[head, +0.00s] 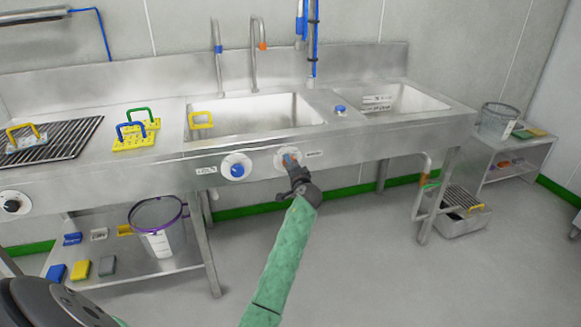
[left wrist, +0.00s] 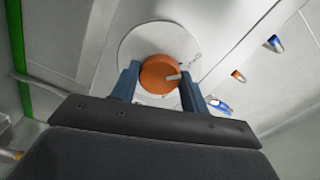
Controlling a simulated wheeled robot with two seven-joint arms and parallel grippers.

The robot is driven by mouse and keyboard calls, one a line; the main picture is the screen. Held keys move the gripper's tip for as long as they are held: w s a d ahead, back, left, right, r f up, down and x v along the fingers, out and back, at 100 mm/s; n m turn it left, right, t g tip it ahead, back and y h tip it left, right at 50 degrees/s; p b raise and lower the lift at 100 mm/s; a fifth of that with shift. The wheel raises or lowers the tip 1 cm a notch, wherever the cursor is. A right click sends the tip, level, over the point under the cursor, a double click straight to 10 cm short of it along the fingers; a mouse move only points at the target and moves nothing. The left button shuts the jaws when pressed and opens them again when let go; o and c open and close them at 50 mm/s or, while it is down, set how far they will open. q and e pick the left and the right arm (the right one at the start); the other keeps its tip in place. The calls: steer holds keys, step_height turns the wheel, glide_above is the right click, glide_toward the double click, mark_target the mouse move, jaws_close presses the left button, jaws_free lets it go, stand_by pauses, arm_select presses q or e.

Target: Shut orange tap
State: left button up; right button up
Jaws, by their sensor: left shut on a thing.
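The orange tap knob (left wrist: 158,74) sits on a round white plate on the sink's front panel. It has a pale pointer mark toward the right of the left wrist view. My left gripper (left wrist: 160,80) is shut on the knob, with one dark finger on each side of it. In the head view, the left gripper (head: 291,162) reaches the panel from below and mostly covers the knob. Its round white plate (head: 279,162) shows around the fingers. A spout with an orange band (head: 262,46) stands behind the left basin. My right gripper is not in view.
A blue knob (head: 236,167) is just left on the same panel, and a black knob (head: 12,205) is farther left. A clear bucket (head: 160,243) stands on the lower shelf. A grated floor box (head: 462,218) is at right. Floor below the panel is clear.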

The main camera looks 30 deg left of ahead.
arm_select(q)
steer(key=shift+f, duration=0.2)
steer(key=o, duration=1)
steer(key=shift+r, duration=0.1)
steer(key=v, duration=0.7)
steer(key=shift+s+d+b, duration=0.25)
steer(key=shift+s+b, duration=0.05)
steer(key=shift+b, duration=0.05)
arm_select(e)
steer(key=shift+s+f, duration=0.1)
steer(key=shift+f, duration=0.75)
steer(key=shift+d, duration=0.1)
